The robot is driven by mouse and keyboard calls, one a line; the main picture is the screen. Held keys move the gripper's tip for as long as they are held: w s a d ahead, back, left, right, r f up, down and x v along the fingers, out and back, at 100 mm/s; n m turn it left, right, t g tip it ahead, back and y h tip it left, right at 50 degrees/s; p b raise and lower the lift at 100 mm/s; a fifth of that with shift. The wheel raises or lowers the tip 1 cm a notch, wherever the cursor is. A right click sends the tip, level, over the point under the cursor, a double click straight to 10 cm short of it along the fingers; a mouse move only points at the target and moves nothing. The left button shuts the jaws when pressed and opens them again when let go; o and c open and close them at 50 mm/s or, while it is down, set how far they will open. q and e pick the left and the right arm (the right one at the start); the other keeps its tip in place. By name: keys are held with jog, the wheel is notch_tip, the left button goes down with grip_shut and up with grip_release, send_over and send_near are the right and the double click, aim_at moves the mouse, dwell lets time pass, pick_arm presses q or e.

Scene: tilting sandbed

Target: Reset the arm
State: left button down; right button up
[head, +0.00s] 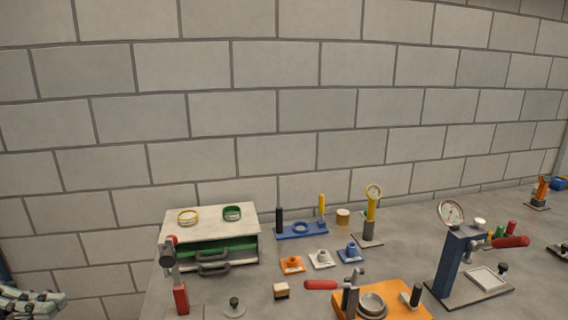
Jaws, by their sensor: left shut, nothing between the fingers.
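My left gripper (38,300) shows at the bottom left corner, partly cut off by the frame edge. It is shut and empty, in front of the wall and to the left of the bench, apart from everything on it. My right gripper is not in view.
A grey bench (245,293) carries a white-topped box (208,222) with dark handles, a red-handled clamp (181,297), an orange fixture (395,292), a blue gauge press (455,262), a yellow gauge stand (371,210) and a blue holder (302,230). A block wall (280,110) stands behind.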

pick_arm(q)
jog(key=w+f+n+t+y, duration=0.2)
jog(key=w+f+n+t, duration=0.2)
jog(key=f, duration=0.3)
jog(key=w+a+f+n+t+y, duration=0.1)
jog(key=w+f+n+t+y, duration=0.1)
jog(key=w+f+n+t, duration=0.25)
jog(key=w+f+n+t+y, duration=0.15)
jog(key=f+n+t, duration=0.3)
jog(key=f, duration=0.45)
jog(key=s+f+n+y, duration=0.2)
jog(key=f+n+y, duration=0.3)
jog(key=f, duration=0.7)
jog(key=s+f+n+y, duration=0.2)
jog(key=f+n+y, duration=0.25)
jog(key=f, duration=0.75)
jog(key=s+d+f+n+g+y, duration=0.25)
jog(key=s+d+f+g, duration=0.25)
jog(key=s+f, duration=0.75)
jog(key=s+d+f+n+g+y, duration=0.1)
jog(key=s+d+f+n+g, duration=0.3)
jog(key=s+f, duration=0.9)
jog(key=s+d+f+g, duration=0.1)
jog(key=s+d, duration=0.3)
jog(key=s, duration=0.4)
jog(key=s+d+f+g, duration=0.2)
jog(key=s+d+g, duration=0.2)
jog(key=s, duration=0.5)
jog(key=shift+d+f, duration=0.2)
jog(key=shift+d, duration=0.15)
